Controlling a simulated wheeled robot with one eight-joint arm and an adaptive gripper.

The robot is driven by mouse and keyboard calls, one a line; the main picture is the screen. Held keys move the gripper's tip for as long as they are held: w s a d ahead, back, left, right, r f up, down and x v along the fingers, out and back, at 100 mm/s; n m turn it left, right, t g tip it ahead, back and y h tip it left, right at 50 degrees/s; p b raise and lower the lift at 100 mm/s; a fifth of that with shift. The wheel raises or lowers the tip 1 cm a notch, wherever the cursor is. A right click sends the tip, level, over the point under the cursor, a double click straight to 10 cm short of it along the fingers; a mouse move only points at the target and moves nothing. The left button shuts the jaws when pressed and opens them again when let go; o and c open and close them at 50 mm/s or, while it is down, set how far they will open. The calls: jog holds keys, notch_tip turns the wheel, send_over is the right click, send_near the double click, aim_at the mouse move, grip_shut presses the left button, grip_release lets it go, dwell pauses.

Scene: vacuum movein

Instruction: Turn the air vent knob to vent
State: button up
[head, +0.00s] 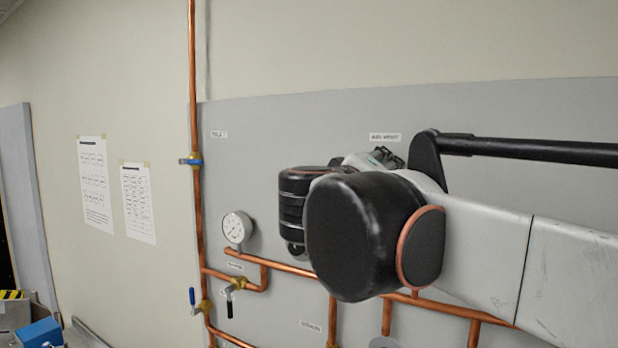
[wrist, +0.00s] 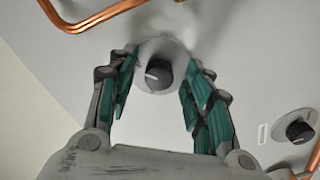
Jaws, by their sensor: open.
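In the wrist view, a black round knob (wrist: 158,73) with a white pointer line sits on a round grey plate on the wall panel. Its pointer runs toward the left of the picture; the plate's markings are too small to read. My gripper (wrist: 155,106) is open, with its green-padded fingers to the left and right of the knob. I see no finger touching the knob. In the head view my arm hides my gripper and this knob. A second black knob (wrist: 298,131) is at the lower right of the wrist view. The frames do not show which knob is the air vent.
In the head view, copper pipes (head: 196,120) run up and across the grey panel (head: 255,140). A pressure gauge (head: 237,228) and valves with a black lever (head: 230,304) and a blue lever (head: 192,297) are left of my arm. A copper pipe (wrist: 90,20) passes at the wrist view's upper left.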

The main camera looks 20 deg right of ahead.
jog(key=v, duration=1.1)
jog(key=shift+s+a, duration=0.3)
jog(key=s+a+f+g+y+b, duration=0.1)
jog(key=f+y+b, duration=0.3)
jog(key=f+b, duration=0.7)
jog(key=s+a+f+g+y+b, duration=0.1)
jog(key=f+y+b, duration=0.4)
jog(key=f, duration=3.2)
jog(key=s+a+f+g+y+b, duration=0.1)
jog(key=s+a+f+y+b, duration=0.2)
jog(key=f+b, duration=1.5)
notch_tip(320, 180, down, 6)
jog(key=shift+s+f+m+g+y, duration=0.1)
jog(key=shift+s+m+g+y, duration=0.25)
jog(key=shift+y, duration=0.75)
